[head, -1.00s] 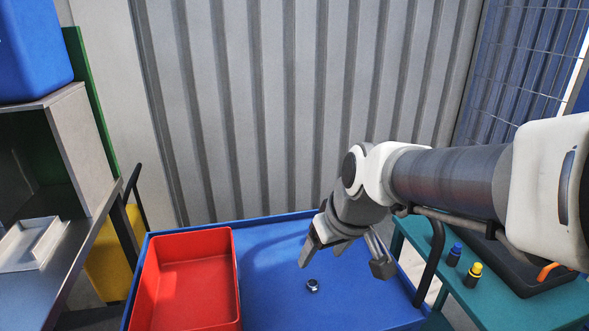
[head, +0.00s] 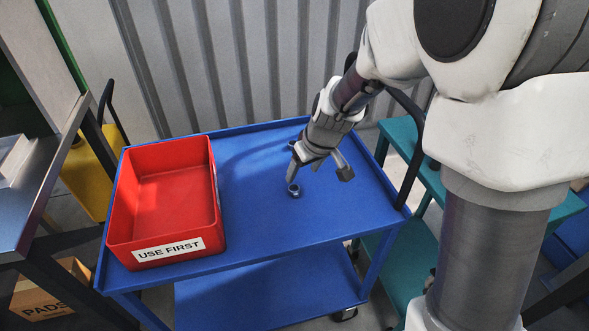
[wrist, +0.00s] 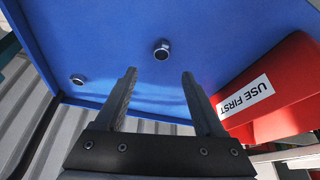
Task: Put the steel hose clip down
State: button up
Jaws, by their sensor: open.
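The steel hose clip appears to be the small round metal ring (head: 294,190) lying on the blue trolley top (head: 270,225). In the head view it shows just below the left fingertip of my gripper (head: 319,170). In the wrist view the ring (wrist: 162,51) lies beyond the fingertips (wrist: 159,73), roughly centred between them and apart from both. My gripper is open and empty, pointing down over the trolley. A second small round metal piece (wrist: 78,79) lies near the trolley edge in the wrist view; I cannot make it out in the head view.
A red bin marked USE FIRST (head: 165,205) stands on the trolley's left side. A raised rim edges the top. A teal table (head: 405,140) stands to the right, a steel bench (head: 50,150) to the left. The trolley's front right is clear.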

aim_at(294, 189)
jog(key=x, duration=0.3)
jog(key=shift+w+f+b, duration=0.1)
jog(key=shift+f+b, duration=0.2)
jog(key=shift+b, duration=0.05)
jog(key=b+x, duration=0.2)
jog(key=x, duration=0.3)
jog(key=shift+a+f, duration=0.15)
jog(key=shift+s, duration=0.2)
jog(key=shift+c, duration=0.3)
grip_shut()
